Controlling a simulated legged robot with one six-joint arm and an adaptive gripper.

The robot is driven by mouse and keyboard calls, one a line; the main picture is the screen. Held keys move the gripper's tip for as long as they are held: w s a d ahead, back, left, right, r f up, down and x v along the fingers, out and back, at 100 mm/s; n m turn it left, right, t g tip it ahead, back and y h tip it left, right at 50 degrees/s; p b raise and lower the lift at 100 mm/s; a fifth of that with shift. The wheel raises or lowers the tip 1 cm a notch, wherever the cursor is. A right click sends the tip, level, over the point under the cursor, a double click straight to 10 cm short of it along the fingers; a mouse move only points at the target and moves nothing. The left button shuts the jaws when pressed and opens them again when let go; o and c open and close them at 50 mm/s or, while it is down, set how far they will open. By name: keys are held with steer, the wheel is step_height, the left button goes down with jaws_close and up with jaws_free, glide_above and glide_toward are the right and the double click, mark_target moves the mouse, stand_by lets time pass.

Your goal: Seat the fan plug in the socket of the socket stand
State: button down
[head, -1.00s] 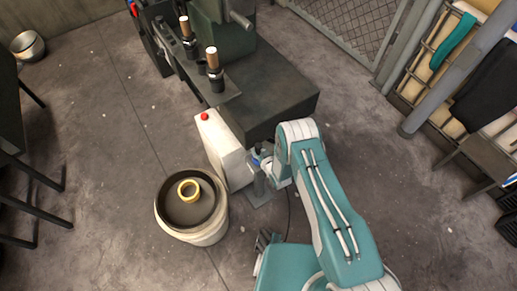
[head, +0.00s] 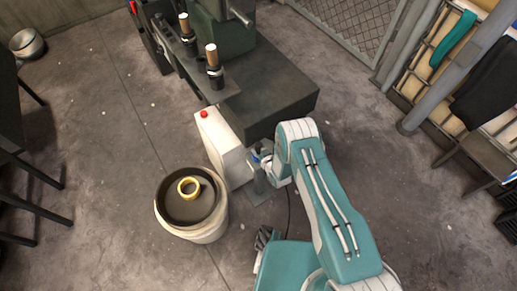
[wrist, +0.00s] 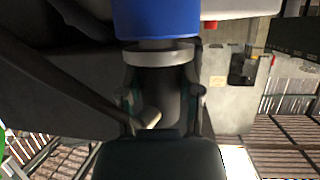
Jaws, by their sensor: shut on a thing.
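In the head view, the grey socket stand (head: 260,187) stands on the floor beside the white box, with a flat base plate. My gripper (head: 266,163) is at the top of the stand, largely hidden by my arm. A small blue part (head: 254,159) shows there. In the wrist view, my gripper (wrist: 162,103) is shut on the dark body of the fan plug (wrist: 170,90). A light grey ring (wrist: 158,55) and a wide blue cylinder (wrist: 157,18) sit directly beyond it, in line. How deep the plug sits in the socket is hidden.
The white box (head: 222,148) with a red button is close left of the stand. A pale bucket (head: 202,235) holding a dark bowl and yellow ring stands left. The dark machine base (head: 270,85) is behind. A thin dark cable (head: 289,215) hangs near my arm.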

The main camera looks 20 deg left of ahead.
steer(key=shift+c, duration=1)
jaws_free()
steer(key=v, duration=1.2)
steer(key=shift+w, duration=0.1)
